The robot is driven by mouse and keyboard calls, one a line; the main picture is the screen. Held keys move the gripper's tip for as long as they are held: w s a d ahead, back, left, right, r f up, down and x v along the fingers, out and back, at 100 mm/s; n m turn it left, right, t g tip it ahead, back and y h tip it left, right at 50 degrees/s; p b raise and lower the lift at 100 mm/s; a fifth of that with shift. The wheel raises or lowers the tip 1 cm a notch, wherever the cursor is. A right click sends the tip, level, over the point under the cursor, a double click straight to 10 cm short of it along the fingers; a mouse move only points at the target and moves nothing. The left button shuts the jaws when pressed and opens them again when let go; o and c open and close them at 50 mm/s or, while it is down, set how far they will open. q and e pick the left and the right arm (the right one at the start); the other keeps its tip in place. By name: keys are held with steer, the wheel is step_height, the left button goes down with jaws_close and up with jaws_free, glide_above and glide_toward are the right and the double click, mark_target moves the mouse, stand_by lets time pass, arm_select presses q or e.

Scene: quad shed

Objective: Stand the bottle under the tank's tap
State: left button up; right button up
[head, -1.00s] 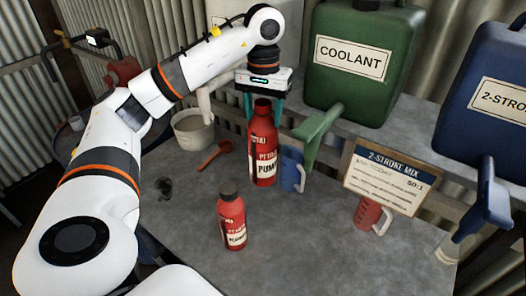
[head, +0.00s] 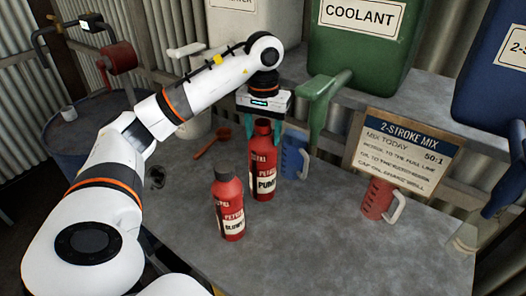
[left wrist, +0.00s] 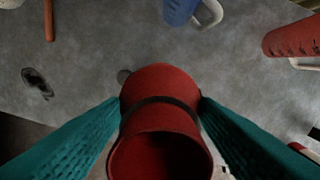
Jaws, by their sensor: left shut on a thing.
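The red bottle marked PUMP (head: 264,170) is upright in my left gripper (head: 264,128), whose teal fingers close on its upper part. The left wrist view shows the red bottle (left wrist: 160,110) from above between both fingertips (left wrist: 160,108). I cannot tell whether its base touches the bench. A green tank marked COOLANT (head: 355,45) has a green spout (head: 322,100). A blue tank (head: 490,75) with a blue spout (head: 500,185) is at the right. A white tank (head: 235,20) with a white tap (head: 188,50) stands behind my arm. My right gripper is out of view.
A shorter red bottle (head: 228,205) stands left of the held one. A blue jug (head: 294,155) is close on its right. A red jug (head: 378,197) stands before the 2-STROKE MIX sign (head: 405,150). An orange-red scoop (head: 212,143) lies behind. The front-right bench (head: 330,245) is clear.

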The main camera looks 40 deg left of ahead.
mark_target(263, 149)
arm_select(q)
steer(key=shift+f, duration=0.4)
step_height(263, 149, down, 3)
steer(key=shift+s+f+p, duration=0.1)
steer(key=shift+f+p, duration=0.05)
steer(key=shift+p, duration=0.5)
steer(key=shift+f, duration=0.65)
steer(key=o, duration=1.5)
